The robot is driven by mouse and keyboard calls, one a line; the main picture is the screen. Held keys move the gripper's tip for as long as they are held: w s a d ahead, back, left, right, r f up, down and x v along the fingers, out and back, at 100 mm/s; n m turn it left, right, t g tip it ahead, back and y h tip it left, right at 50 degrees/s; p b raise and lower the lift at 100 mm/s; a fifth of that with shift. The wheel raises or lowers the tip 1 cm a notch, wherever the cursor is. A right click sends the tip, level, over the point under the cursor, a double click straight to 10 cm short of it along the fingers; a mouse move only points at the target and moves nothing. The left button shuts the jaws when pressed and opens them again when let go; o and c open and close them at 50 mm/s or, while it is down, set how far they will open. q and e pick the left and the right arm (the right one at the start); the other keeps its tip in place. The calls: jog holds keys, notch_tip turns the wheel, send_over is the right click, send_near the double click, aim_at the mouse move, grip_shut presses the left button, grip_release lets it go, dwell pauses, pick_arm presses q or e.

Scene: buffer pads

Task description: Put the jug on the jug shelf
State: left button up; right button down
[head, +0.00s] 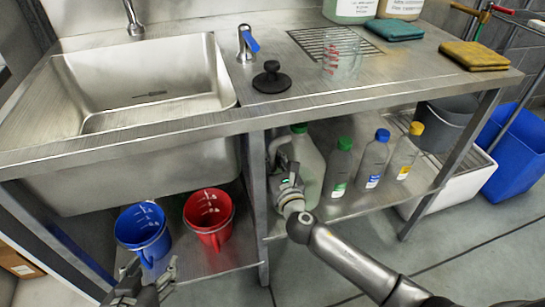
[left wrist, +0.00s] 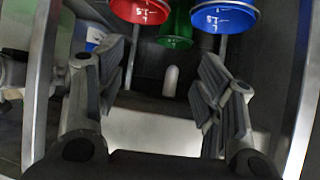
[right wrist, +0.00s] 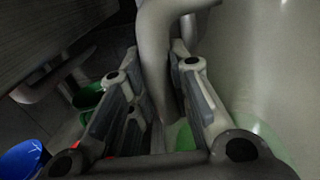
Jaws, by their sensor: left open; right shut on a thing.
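A large pale jug (head: 308,165) with a green cap stands upright on the lower right shelf (head: 345,203), partly hidden behind my right gripper. My right gripper (head: 284,165) is shut on its handle. The right wrist view shows the pale handle (right wrist: 158,55) between the fingers, with the jug's body (right wrist: 265,60) to the right. My left gripper (head: 140,288) is open and empty in front of the lower left shelf. A blue jug (head: 143,228) and a red jug (head: 209,215) stand on that lower left shelf (head: 215,259). They also show in the left wrist view, red (left wrist: 140,12) and blue (left wrist: 222,16).
Three capped bottles, green (head: 340,170), blue (head: 373,162) and yellow (head: 403,155), stand right of the pale jug. A table leg (head: 258,205) divides the lower shelves. A grey bucket (head: 445,122) and blue bin (head: 513,150) are at the right. The counter (head: 200,118) lies above.

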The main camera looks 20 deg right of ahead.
pick_arm(q)
jog(key=shift+w+d+r+t+h, duration=0.15)
jog(key=shift+w+d+r+t, duration=0.1)
jog(key=shift+w+r+t, duration=0.3)
jog(key=shift+w+d+r+t+h, duration=0.2)
jog(key=shift+w+r+t, duration=0.15)
jog(key=shift+r, duration=0.3)
pick_arm(e)
jog(key=shift+w+f, duration=0.1)
jog(key=shift+f, duration=0.05)
jog(key=c, duration=1.7)
grip_release()
jog(key=shift+f, duration=0.35)
pick_arm(q)
jog(key=shift+r, duration=0.1)
pick_arm(e)
jog(key=o, duration=0.4)
jog(key=shift+r, duration=0.15)
